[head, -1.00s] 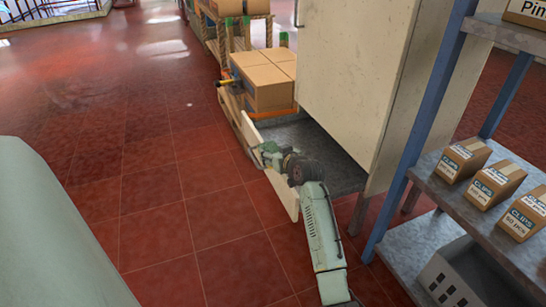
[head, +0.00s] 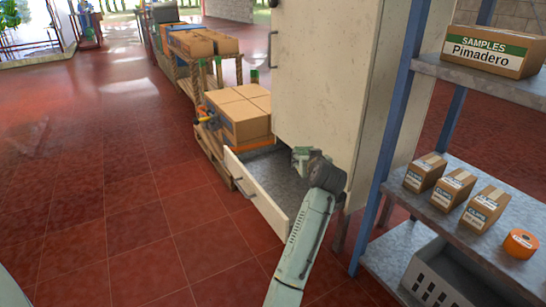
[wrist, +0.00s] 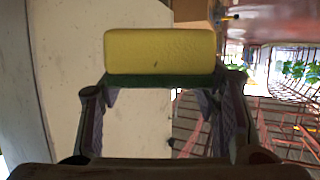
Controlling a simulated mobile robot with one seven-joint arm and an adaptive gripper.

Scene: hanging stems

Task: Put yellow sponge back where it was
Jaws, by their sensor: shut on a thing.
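The yellow sponge (wrist: 160,52) shows large at the top of the wrist view, at the fingertips of my gripper (wrist: 162,82). My gripper is shut on it. In the head view my gripper (head: 300,158) is in front of the pale cabinet and above its pulled-out bottom drawer (head: 258,204). The sponge cannot be made out in the head view. The part of the drawer's grey inside that shows looks empty; my arm hides its right end.
The tall cabinet (head: 325,80) rises right behind my gripper. A metal shelf unit (head: 440,210) with small clips boxes and an orange tape roll (head: 521,243) stands at the right. Cardboard boxes (head: 240,112) sit on a pallet behind the drawer. The red floor at left is clear.

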